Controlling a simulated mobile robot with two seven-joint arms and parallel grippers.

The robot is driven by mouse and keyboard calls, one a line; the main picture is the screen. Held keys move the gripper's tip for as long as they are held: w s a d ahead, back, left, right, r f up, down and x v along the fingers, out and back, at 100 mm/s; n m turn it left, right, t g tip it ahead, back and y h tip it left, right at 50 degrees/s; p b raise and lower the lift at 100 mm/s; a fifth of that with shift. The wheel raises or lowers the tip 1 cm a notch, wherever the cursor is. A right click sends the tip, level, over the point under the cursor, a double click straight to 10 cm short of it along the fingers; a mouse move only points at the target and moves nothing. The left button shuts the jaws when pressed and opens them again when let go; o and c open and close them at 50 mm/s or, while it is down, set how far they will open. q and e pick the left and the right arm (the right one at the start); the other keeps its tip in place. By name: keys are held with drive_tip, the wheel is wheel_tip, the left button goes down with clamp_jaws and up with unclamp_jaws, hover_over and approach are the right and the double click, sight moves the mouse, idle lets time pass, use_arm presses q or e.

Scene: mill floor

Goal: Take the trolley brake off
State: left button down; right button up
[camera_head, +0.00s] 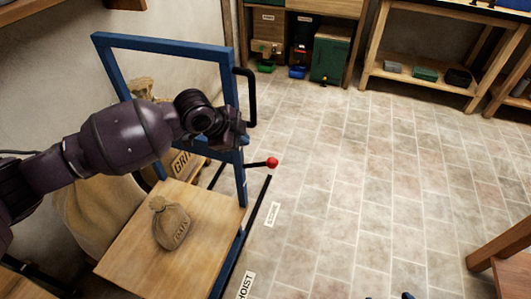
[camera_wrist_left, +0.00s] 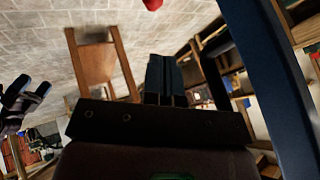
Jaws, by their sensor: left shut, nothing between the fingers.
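The trolley has a blue frame (camera_head: 165,47) and a wooden deck (camera_head: 205,245). A dark lever with a red knob (camera_head: 272,162) sticks out to the right from the frame's right post. The knob also shows at the top edge of the left wrist view (camera_wrist_left: 153,4). My left gripper (camera_head: 243,133) is shut and empty beside the right post, above and left of the knob, apart from it. Its closed fingers also show in the left wrist view (camera_wrist_left: 164,78). My right gripper (camera_wrist_left: 24,98) shows at the left of that view, fingers apart; only tips show at the head view's bottom edge.
A small sack (camera_head: 171,223) lies on the deck. A black handle (camera_head: 251,98) juts from the right post. A long black bar (camera_head: 252,226) runs beside the trolley. Shelves (camera_head: 425,72) stand at the back. The tiled floor (camera_head: 350,170) to the right is clear.

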use_arm(q)
drive_tip(key=shift+s+a+f+m, duration=0.15)
drive_tip(key=shift+s+m, duration=0.15)
drive_tip(key=shift+m, duration=0.2)
use_arm(e)
drive_tip(key=shift+s+f, duration=0.35)
drive_tip(key=shift+s, duration=0.25)
use_arm(q)
drive_tip(key=b, duration=0.4)
approach(270, 161)
drive_tip(key=x, duration=0.6)
drive_tip(key=shift+f, duration=0.1)
drive_tip(key=shift+w+f, duration=0.2)
drive_tip(key=shift+f, duration=0.1)
drive_tip(key=shift+w+d+f, duration=0.15)
drive_tip(key=shift+d+f, duration=0.05)
drive_tip(key=shift+d, duration=0.1)
use_arm(e)
wheel_tip(270, 161, down, 4)
drive_tip(key=shift+w+d+r+g, duration=0.1)
drive_tip(key=shift+r+g, duration=0.1)
drive_tip(key=shift+g, duration=0.2)
